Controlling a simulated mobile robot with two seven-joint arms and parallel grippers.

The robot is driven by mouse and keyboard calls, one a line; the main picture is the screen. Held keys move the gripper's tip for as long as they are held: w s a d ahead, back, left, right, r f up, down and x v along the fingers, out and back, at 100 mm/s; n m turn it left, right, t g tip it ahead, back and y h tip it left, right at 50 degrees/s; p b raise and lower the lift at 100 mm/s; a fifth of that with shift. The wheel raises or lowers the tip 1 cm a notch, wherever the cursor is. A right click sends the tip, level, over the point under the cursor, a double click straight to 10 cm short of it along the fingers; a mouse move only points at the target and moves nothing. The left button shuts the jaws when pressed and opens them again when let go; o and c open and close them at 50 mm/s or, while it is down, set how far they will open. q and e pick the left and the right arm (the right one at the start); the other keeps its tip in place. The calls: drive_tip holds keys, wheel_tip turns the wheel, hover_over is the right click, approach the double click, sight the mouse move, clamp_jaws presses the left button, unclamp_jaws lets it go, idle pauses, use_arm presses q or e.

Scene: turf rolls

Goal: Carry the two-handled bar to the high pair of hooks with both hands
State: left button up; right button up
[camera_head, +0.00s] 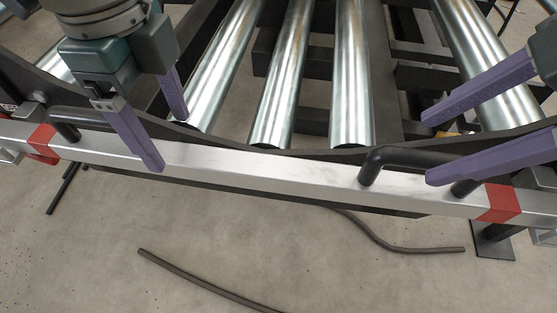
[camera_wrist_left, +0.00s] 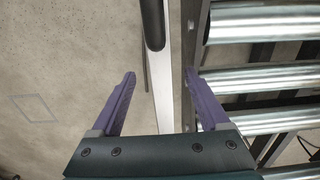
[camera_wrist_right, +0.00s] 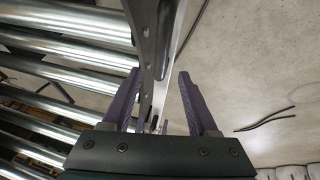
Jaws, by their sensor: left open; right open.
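The two-handled bar (camera_head: 260,169) is a long silver beam with red bands near both ends, lying across the head view in front of a roller frame. Its left black handle (camera_head: 85,115) and right black handle (camera_head: 415,158) stand up from it. My left gripper (camera_head: 168,142) is open, its fingers on either side of the bar, just right of the left handle. In the left wrist view this handle (camera_wrist_left: 153,25) is ahead between the fingers. My right gripper (camera_head: 428,150) is open, with its fingers on either side of the right handle, partly hiding it. I cannot make out the high hooks.
Shiny steel rollers (camera_head: 290,70) in a dark frame (camera_head: 390,125) lie just behind the bar. Grey metal brackets (camera_head: 12,150) show at the bar's ends. Dark hoses (camera_head: 195,280) lie on the concrete floor (camera_head: 70,270), which is otherwise mostly clear in front.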

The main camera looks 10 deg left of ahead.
sight(414, 152)
use_arm(q)
drive_tip(key=shift+f, duration=2.7)
use_arm(e)
drive_tip(key=shift+x, duration=2.7)
use_arm(q)
drive_tip(key=c, duration=0.9)
use_arm(e)
drive_tip(key=c, duration=0.9)
use_arm(q)
clamp_jaws()
use_arm(e)
clamp_jaws()
use_arm(q)
drive_tip(key=shift+r, duration=0.1)
use_arm(e)
drive_tip(key=shift+r, duration=0.15)
